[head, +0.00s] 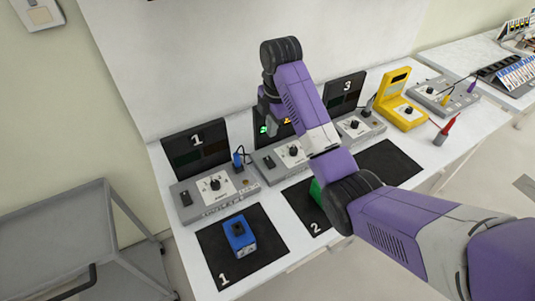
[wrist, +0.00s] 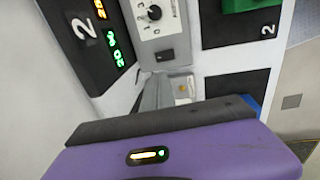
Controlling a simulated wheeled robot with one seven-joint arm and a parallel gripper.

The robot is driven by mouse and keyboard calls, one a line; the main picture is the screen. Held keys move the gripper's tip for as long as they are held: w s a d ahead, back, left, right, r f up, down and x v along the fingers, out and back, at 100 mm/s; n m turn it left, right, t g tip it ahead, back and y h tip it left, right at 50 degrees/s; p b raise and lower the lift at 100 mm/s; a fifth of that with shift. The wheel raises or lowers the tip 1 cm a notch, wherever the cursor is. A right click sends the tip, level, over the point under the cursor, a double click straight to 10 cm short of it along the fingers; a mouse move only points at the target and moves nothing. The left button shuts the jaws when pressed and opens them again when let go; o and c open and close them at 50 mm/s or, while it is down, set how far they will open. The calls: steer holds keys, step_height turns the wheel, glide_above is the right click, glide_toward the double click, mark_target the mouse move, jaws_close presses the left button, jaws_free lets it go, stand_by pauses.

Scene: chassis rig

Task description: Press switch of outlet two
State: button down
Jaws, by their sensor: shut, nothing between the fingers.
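The outlet two box (head: 268,155) is grey, with a dial (head: 293,151) and a black switch (head: 268,163) on its left part. In the wrist view the box (wrist: 172,35) shows the dial and the dark switch (wrist: 165,55). The number 2 display (wrist: 92,35) is lit with green and orange digits; in the head view my arm covers much of it. My gripper (head: 268,106) is above and behind the outlet two box, in front of its display, and is shut and empty.
Station one (head: 215,188) stands left, with a blue plug (head: 239,157) and a blue device (head: 239,236) on mat 1. A green block (head: 316,190) sits on mat 2, partly behind my arm. Station three (head: 355,125) and a yellow device (head: 402,100) stand right.

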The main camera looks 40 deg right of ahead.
mark_target(268, 159)
steer(key=f, duration=0.4)
steer(key=w+f, duration=0.1)
steer(key=f, duration=0.8)
steer(key=shift+w+d+f, duration=0.2)
steer(key=shift+w+d, duration=0.05)
steer(key=shift+w, duration=0.15)
